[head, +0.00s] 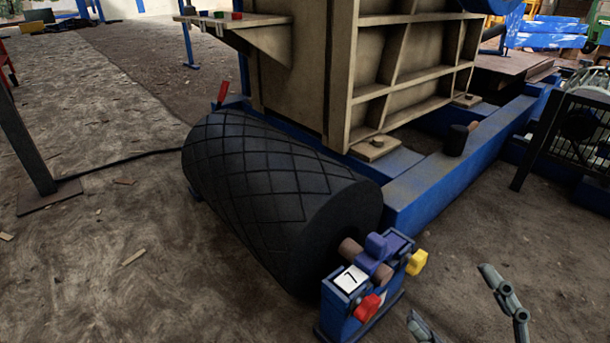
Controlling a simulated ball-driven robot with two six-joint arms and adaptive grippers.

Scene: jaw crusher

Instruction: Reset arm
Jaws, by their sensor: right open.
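My right gripper (462,318) is at the bottom right of the head view. Its two grey fingers are spread wide apart, with bare ground between them, and it holds nothing. The fingers are to the right of a blue bearing block (340,308) and apart from it. The rest of the right arm is out of frame. My left gripper is not in view.
A large black roller (270,180) with a diamond pattern lies beside the crusher housing (400,60). The block carries a red knob (367,307) and a yellow knob (416,262). A blue beam (440,185) runs behind. A dark mesh guard (580,130) stands right.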

